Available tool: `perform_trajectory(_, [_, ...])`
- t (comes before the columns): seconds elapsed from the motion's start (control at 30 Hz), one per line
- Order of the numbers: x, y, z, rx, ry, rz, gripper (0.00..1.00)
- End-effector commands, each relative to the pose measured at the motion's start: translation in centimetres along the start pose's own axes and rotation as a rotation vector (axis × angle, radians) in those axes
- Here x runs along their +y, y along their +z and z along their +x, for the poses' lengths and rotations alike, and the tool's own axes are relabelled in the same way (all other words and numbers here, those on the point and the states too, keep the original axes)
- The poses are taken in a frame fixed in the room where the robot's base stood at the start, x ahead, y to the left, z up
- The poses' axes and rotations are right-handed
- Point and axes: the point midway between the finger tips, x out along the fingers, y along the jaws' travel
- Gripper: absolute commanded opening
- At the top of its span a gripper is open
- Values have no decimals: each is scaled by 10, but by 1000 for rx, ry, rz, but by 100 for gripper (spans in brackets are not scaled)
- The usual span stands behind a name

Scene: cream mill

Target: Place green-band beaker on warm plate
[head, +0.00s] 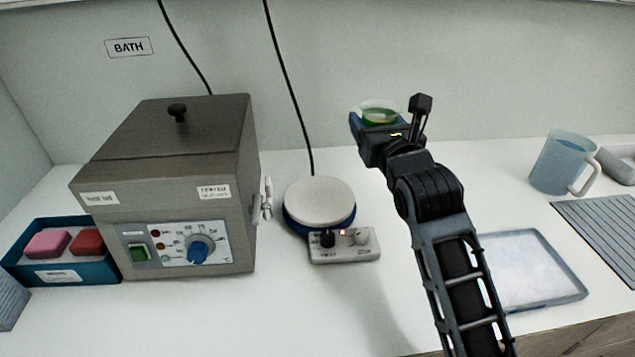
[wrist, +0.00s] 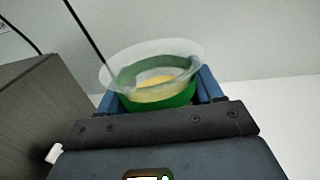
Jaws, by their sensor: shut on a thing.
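The green-band beaker (head: 380,108) is held up in my gripper (head: 376,124), above the counter and to the right of the warm plate. In the wrist view the beaker (wrist: 155,75) is clear glass with a green band and holds something yellow. My gripper's blue fingers (wrist: 158,98) stand on either side of it, shut on it. The warm plate (head: 318,200) is a pale round disc on a blue ring, with a white control box (head: 344,246) at its front that shows a small red light. Nothing stands on the plate.
A grey bath box (head: 180,180) stands left of the plate, with a tap on its right side. A blue bin (head: 65,275) holds pink and red blocks. At right are a shallow tray (head: 575,298), a blue mug (head: 562,162) and a ribbed grey mat (head: 605,225).

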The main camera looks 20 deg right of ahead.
Motion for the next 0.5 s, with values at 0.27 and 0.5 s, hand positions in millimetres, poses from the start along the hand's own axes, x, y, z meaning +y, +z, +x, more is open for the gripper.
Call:
perform_trajectory(0.27, [30,-19,-5,4,5,0,31])
perform_trajectory(0.5, [79,-50,-13,2,5,0,31])
